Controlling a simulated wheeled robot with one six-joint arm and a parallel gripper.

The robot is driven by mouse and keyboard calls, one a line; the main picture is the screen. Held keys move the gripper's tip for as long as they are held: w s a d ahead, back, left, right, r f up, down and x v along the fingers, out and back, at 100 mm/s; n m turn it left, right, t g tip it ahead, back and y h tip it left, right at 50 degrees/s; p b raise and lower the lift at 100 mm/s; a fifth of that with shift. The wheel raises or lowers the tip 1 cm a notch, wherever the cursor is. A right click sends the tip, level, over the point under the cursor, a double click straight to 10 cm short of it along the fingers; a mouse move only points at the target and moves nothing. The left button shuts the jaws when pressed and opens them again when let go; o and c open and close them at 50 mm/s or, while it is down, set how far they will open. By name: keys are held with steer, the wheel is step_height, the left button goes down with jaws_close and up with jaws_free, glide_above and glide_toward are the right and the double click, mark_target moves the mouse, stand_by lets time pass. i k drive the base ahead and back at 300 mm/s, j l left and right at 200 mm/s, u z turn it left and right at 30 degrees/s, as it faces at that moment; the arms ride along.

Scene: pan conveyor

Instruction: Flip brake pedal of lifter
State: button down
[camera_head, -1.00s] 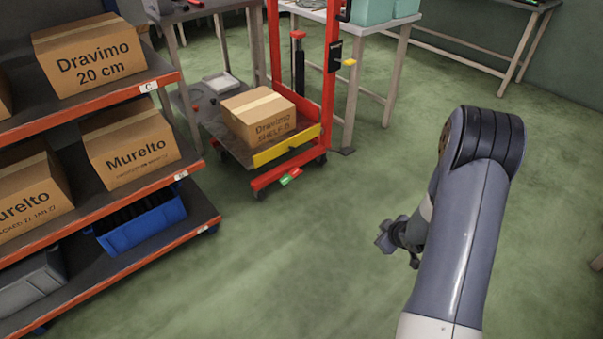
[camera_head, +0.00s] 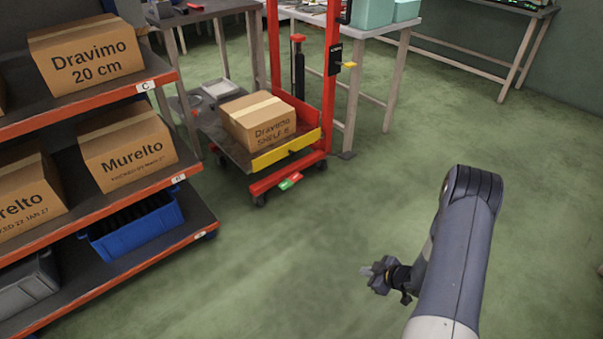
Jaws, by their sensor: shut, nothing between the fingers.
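The red lifter (camera_head: 330,100) stands at the upper middle, with a yellow-edged platform (camera_head: 275,156) low near the floor. A cardboard box marked Dravimo (camera_head: 259,120) sits on the platform. A small pedal with a green and a red part (camera_head: 290,180) sticks out at the foot of the lifter's front, close to the floor. I cannot tell which part is the brake. My gripper (camera_head: 368,271) is shut and empty, over open floor, nearer to me than the pedal and to its right. It is apart from the lifter.
A shelf rack (camera_head: 130,181) with boxes and a blue bin (camera_head: 138,228) stands on the left. A grey table (camera_head: 212,10) and a light worktable (camera_head: 385,29) stand behind the lifter. The green floor (camera_head: 270,270) between me and the lifter is clear.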

mark_target(289, 182)
steer(key=i+j+z, duration=0.15)
steer(key=i+j, duration=0.4)
steer(key=i+j+z, duration=0.15)
steer(key=i+j, duration=0.45)
steer(key=i+j+z, duration=0.15)
steer(key=i+j, duration=0.35)
steer(key=j, duration=0.2)
